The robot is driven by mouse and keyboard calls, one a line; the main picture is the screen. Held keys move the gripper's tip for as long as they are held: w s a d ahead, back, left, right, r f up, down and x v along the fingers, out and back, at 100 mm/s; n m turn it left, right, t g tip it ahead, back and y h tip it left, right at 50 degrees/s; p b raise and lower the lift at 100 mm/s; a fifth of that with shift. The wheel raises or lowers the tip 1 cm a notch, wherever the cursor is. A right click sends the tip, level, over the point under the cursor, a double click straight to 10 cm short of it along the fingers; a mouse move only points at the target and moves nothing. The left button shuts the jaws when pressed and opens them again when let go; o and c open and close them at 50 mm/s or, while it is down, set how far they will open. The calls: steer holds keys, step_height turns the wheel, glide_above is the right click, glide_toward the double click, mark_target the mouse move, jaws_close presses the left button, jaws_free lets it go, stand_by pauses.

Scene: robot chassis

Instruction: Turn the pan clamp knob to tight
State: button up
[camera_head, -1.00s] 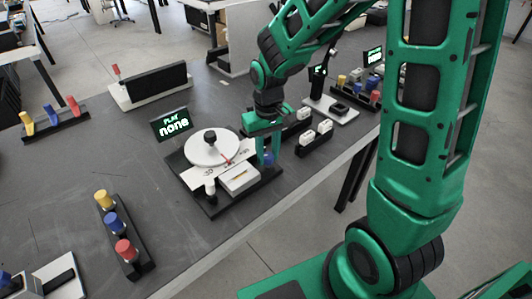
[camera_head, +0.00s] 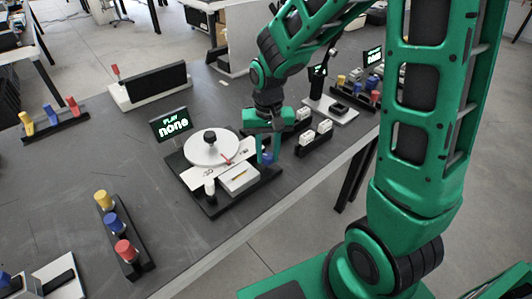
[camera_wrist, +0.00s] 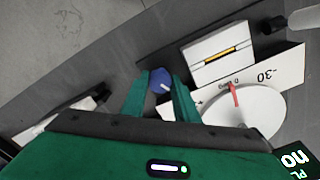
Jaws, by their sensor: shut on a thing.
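The blue pan clamp knob (camera_wrist: 160,80) stands at the right front corner of the black base of the pan unit. Its round top carries a short white mark. In the head view the knob (camera_head: 267,158) is partly hidden by my fingers. My gripper (camera_head: 268,149) points down over it. In the wrist view the green fingers (camera_wrist: 162,88) are on both sides of the knob and shut on it. The pan unit has a white round disc (camera_head: 211,150) with a black centre knob and a red pointer. Its display (camera_head: 172,124) reads "PLAY none".
A white box with a yellow strip (camera_head: 239,178) is close beside the knob. White blocks on black rails (camera_head: 315,137) stand to the right. A rack with yellow, blue and red pegs (camera_head: 122,230) is at front left. The table's front edge is close to the knob.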

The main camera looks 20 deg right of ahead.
mark_target(267, 155)
steer(key=shift+a, duration=0.1)
steer(key=o, duration=1.1)
steer(key=shift+c, duration=0.2)
step_height(267, 155, up, 11)
steer(key=shift+f, duration=0.1)
steer(key=s+d+m, duration=0.1)
steer(key=s+d, duration=0.7)
steer(key=s, duration=0.3)
steer(key=s+d+m, duration=0.2)
steer(key=s+d, duration=0.7)
steer(key=s, duration=0.2)
steer(key=shift+s+r, duration=0.4)
